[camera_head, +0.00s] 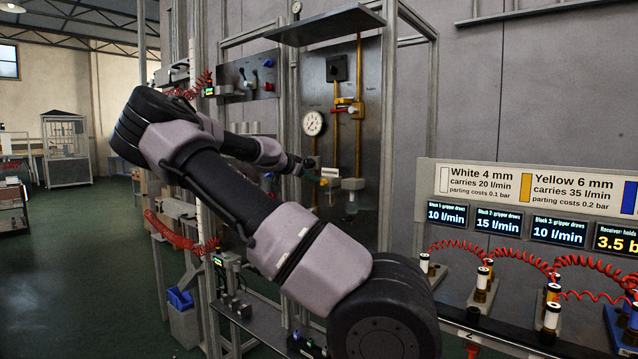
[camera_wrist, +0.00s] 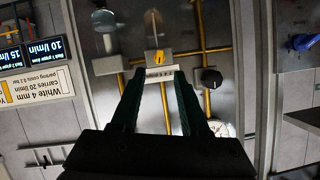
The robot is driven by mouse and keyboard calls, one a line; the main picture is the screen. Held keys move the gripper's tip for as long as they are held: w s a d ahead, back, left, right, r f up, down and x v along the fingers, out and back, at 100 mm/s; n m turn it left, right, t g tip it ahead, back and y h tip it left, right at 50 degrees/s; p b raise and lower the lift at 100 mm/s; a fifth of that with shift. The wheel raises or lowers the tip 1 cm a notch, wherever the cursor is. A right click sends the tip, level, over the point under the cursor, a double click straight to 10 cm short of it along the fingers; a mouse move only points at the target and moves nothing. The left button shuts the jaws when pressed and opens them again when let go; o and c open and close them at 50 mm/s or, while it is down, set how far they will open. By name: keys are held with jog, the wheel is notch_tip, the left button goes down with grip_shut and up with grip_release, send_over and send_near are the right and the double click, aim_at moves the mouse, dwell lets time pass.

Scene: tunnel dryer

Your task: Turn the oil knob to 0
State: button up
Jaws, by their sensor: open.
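My gripper (camera_wrist: 157,76) is open and empty in the wrist view. Its two dark fingers point at the pipe panel. Close to the fingertips are a small yellow lever-like part (camera_wrist: 158,57) and a pale plate with dark marks (camera_wrist: 160,73). A round black knob (camera_wrist: 211,78) with a small light mark sits right of the fingertips. No readable name shows, so I cannot tell which part is the oil knob, nor its setting. In the head view my gripper (camera_head: 318,175) is small at the panel, and my arm partly hides that area.
A round dial gauge (camera_head: 313,123), yellow pipes (camera_head: 358,90), a red-and-yellow valve (camera_head: 350,108) and a clear bowl (camera_head: 351,198) crowd the panel. A metal shelf (camera_head: 325,26) juts out above. Red coiled hoses (camera_head: 515,252) stand at the right. Open floor lies left.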

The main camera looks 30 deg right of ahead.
aim_at(322, 182)
jog(key=x, duration=0.7)
grip_shut()
